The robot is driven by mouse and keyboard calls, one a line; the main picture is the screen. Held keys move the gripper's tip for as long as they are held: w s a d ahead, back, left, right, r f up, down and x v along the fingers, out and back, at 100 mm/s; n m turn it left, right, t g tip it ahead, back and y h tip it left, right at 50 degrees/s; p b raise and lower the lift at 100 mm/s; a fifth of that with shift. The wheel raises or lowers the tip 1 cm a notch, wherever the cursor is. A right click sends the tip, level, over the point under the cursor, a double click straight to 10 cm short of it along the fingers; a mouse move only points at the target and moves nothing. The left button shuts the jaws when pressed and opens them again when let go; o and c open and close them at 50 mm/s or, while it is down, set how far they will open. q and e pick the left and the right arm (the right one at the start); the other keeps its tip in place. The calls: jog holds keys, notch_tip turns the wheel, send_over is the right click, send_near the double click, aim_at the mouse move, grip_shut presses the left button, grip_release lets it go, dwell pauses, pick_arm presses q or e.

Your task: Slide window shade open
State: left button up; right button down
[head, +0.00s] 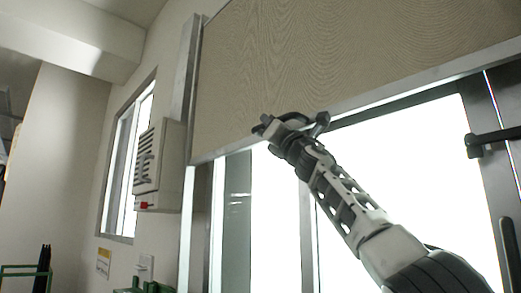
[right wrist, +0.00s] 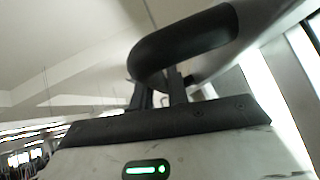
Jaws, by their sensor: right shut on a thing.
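The window shade (head: 300,60) is a beige patterned panel with a metal bottom rail, covering the upper part of a bright window (head: 275,215). My right gripper (head: 268,127) is raised to the shade's lower part, just above the bottom rail. In the right wrist view, my right gripper (right wrist: 160,95) is shut on a dark curved handle (right wrist: 190,42), which loops out above the fingers. The exact contact of the fingertips is partly hidden behind the handle. My left gripper is in neither view.
A metal side rail (head: 185,70) runs up the shade's left edge. A grey wall box (head: 159,165) with vents is mounted left of it. A smaller window (head: 127,150) is further left. A dark bar (head: 490,138) juts in at the right.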

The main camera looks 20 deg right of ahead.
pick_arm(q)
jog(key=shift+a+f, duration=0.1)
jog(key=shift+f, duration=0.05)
pick_arm(e)
jog(key=shift+r, duration=0.85)
jog(key=c, duration=1.4)
grip_release()
jog(key=shift+o, duration=0.2)
